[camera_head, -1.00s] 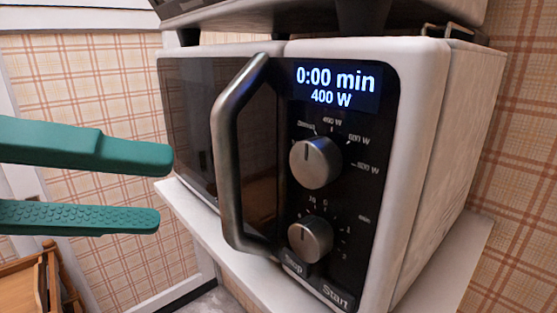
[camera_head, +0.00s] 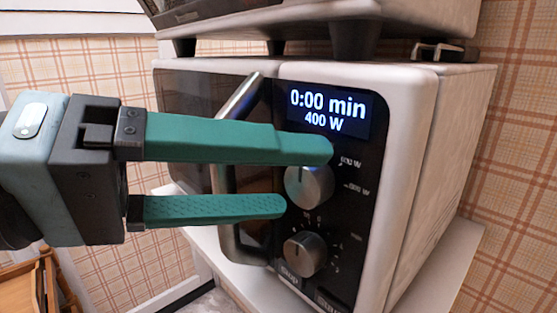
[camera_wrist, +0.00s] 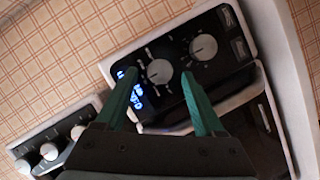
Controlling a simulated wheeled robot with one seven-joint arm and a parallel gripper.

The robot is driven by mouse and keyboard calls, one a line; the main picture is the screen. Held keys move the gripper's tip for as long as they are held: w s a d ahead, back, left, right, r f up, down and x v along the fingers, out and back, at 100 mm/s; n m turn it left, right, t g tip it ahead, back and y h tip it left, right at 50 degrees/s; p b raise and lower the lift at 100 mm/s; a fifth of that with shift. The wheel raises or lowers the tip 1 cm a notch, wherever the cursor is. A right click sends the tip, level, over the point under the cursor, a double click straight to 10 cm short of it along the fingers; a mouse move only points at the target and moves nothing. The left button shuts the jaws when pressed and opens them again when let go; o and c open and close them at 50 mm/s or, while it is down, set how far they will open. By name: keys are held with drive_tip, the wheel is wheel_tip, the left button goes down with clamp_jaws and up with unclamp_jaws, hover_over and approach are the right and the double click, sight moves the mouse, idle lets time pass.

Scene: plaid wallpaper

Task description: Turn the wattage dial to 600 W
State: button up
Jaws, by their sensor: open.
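The microwave's wattage dial (camera_head: 312,186) is a silver knob on the black control panel, below a display (camera_head: 326,107) reading "0:00 min" and "400 W". In the head view my gripper (camera_head: 307,178) is open, with its two green fingers reaching in from the left. The upper finger tip overlaps the dial's top edge and hides some marks; the lower tip is at its lower left. I cannot tell whether either touches it. In the wrist view the dial (camera_wrist: 159,71) shows beyond and between the open fingers (camera_wrist: 162,85).
A second silver knob (camera_head: 305,254) sits below the wattage dial. The microwave's door handle (camera_head: 226,180) stands out left of the panel, behind my fingers. Another appliance (camera_head: 320,22) stands above the microwave, and a white shelf (camera_head: 432,262) is under it.

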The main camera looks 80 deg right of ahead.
drive_tip(key=shift+s+d+f, duration=0.15)
drive_tip(key=shift+s+d, duration=0.1)
drive_tip(key=shift+s, duration=0.25)
clamp_jaws()
idle(0.4)
